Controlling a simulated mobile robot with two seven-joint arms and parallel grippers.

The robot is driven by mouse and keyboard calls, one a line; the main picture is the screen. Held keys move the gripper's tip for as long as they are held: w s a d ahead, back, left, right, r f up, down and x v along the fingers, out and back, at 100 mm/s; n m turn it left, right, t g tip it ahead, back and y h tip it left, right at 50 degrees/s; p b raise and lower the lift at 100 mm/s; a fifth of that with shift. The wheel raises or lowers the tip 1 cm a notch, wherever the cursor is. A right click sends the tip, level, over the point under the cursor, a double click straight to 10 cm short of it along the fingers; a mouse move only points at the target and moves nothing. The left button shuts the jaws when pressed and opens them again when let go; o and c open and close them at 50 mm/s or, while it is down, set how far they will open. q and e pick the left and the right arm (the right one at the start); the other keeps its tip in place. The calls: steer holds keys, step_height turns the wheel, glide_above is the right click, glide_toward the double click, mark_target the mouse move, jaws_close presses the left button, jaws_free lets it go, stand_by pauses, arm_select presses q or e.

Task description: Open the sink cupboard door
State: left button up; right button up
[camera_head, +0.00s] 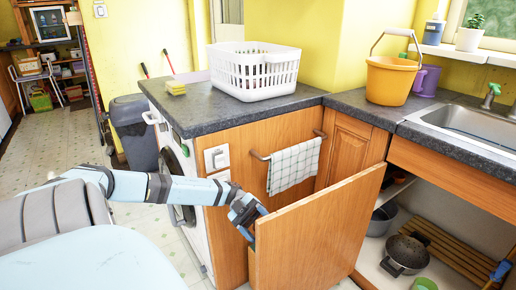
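The sink cupboard door (318,232) is a plain light-brown wooden panel. It stands swung well out from the cupboard, and its free edge is toward the lower left. Inside the cupboard (447,268) under the sink (478,122), a dark lidded pot (405,254) and a slatted wooden rack (455,248) show. My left gripper (250,214) is at the upper corner of the door's free edge, partly hidden behind the door. Whether its fingers close on the door or only touch it cannot be told. My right gripper is not in view.
A grey counter (190,106) carries a white basket (255,70), a sponge (176,88) and an orange bucket (390,79). A towel (293,166) hangs on a rail beside the door. A white washing machine (180,170) and dark bin (133,132) stand left. Floor is free farther left.

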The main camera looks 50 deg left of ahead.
arm_select(q)
steer(key=shift+r, duration=0.1)
step_height(320, 180, up, 8)
steer(key=p, duration=0.3)
steer(key=shift+a+f, duration=0.1)
steer(key=shift+f, duration=0.1)
step_height(320, 180, up, 12)
steer(key=p, duration=0.4)
steer(key=shift+r, duration=0.15)
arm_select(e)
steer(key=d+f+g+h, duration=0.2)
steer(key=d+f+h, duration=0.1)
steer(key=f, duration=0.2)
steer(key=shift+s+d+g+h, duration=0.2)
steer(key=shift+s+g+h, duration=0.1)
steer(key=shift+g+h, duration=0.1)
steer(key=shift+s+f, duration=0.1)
